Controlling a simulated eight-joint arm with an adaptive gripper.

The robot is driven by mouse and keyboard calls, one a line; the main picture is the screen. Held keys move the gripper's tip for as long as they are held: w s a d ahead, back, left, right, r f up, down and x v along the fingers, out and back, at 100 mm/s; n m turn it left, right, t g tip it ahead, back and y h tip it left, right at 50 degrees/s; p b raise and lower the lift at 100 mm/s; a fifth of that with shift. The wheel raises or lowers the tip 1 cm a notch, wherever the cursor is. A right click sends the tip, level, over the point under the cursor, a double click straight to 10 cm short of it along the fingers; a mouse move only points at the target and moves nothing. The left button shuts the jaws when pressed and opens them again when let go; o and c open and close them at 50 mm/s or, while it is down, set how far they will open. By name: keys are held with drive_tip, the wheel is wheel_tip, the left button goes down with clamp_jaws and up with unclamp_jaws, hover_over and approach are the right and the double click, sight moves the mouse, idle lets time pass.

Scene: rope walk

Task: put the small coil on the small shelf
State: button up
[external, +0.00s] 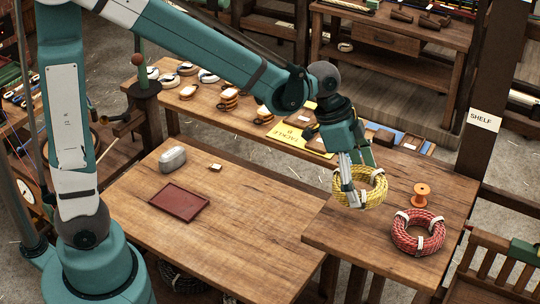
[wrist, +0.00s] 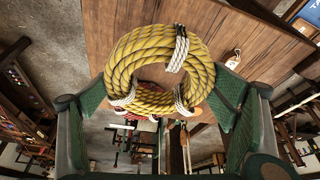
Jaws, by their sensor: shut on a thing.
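A yellow rope coil (external: 372,190) with white bindings is in my gripper (external: 353,192), which is shut on it above the right table. In the wrist view the coil (wrist: 125,62) fills the space between the green finger pads, tilted with its hole partly showing. A red rope coil (external: 418,232) with white bindings lies flat on the right table, just right of and nearer than the yellow one. I cannot tell by size which coil is the small one. A sign (external: 483,120) reading SHELF hangs on a dark post at the right; no shelf is clearly visible beside it.
An orange spool (external: 421,194) stands on the right table (external: 335,235) near the red coil. A dark red tray (external: 179,202), a grey tin (external: 172,158) and a small block are on the left table. A bench (external: 500,255) stands at lower right. The back bench holds several small coils.

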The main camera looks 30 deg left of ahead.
sight(360, 215)
drive_tip(key=shift+f, duration=1.55)
drive_tip(key=shift+f+p, duration=0.4)
drive_tip(key=shift+f, duration=1.65)
drive_tip(key=shift+f, duration=0.2)
drive_tip(key=o, duration=1.1)
drive_tip(key=shift+r, duration=0.25)
drive_tip(key=shift+r, duration=0.1)
drive_tip(key=shift+b+v, duration=0.55)
drive_tip(key=shift+v, duration=5.3)
